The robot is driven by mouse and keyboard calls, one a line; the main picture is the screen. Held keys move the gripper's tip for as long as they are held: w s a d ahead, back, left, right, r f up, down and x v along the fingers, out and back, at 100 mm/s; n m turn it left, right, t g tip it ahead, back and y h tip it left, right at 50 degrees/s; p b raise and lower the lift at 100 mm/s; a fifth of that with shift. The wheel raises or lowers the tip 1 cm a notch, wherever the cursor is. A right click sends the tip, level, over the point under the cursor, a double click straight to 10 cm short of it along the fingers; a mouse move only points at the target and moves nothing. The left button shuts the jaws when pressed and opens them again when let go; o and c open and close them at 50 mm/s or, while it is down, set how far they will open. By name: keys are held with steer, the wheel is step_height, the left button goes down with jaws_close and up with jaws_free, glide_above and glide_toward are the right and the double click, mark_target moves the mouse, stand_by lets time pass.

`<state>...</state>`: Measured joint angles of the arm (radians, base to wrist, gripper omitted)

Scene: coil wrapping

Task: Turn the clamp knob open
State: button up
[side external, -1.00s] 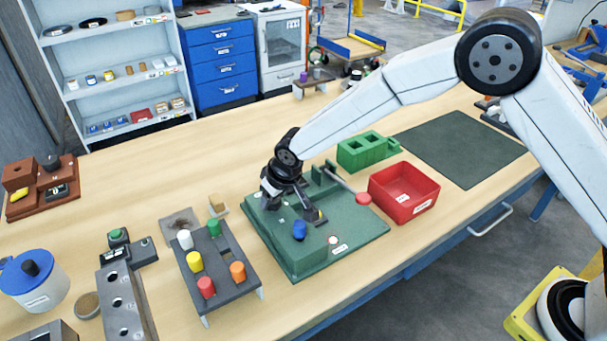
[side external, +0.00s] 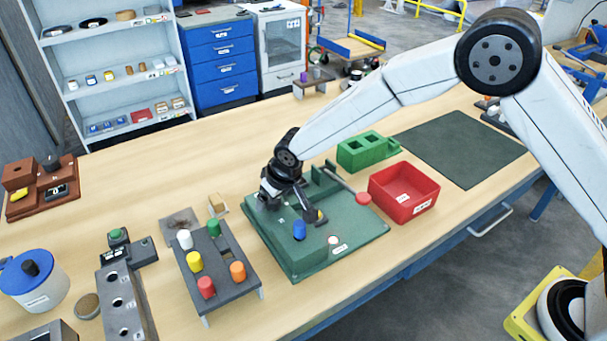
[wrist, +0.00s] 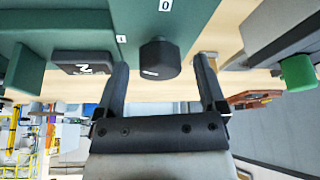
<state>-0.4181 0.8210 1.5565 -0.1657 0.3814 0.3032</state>
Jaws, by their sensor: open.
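The dark clamp knob (wrist: 160,58), with a white mark on its face, shows in the wrist view on the green fixture. It lies between the two fingers of my gripper (wrist: 161,64), which is open with a gap visible on each side of the knob. Labels "0" (wrist: 165,5) and "1" (wrist: 121,39) are beside the knob. In the side view my gripper (side external: 291,207) is low over the back left of the green fixture (side external: 350,228). There the gripper hides the knob.
A blue peg (side external: 299,230) and a red-tipped lever (side external: 362,198) stand on the fixture. A red bin (side external: 403,193) and a green block (side external: 366,151) are to its right. A rack of coloured pegs (side external: 215,262) is at left. Bare table lies behind.

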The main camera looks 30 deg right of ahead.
mark_target(277, 201)
steer(key=shift+r, duration=0.1)
steer(key=v, duration=0.7)
steer(key=shift+s+r, duration=0.2)
steer(key=shift+r, duration=0.05)
stand_by(0.4)
steer(key=w+n, duration=0.1)
steer(key=n, duration=0.1)
steer(key=w+n+g, duration=0.1)
steer(key=n, duration=0.1)
steer(key=shift+a+n+g+h, duration=0.1)
steer(key=shift+n+g+h, duration=0.2)
steer(key=shift+n+h, duration=0.1)
steer(key=n, duration=0.1)
steer(key=n+g, duration=0.1)
steer(key=n, duration=0.1)
steer(key=shift+w+a+r, duration=0.1)
steer(key=shift+w+a, duration=0.05)
steer(key=shift+w, duration=0.25)
steer(key=shift+w+a+r+n+g, duration=0.1)
steer(key=shift+n+g, duration=0.25)
steer(key=shift+n, duration=0.4)
steer(key=shift+r+n+g, duration=0.1)
steer(key=shift+n+g, duration=0.25)
steer(key=shift+n, duration=0.4)
steer(key=shift+h, duration=0.3)
steer(key=shift+w+f, duration=0.1)
steer(key=shift+f, duration=3.8)
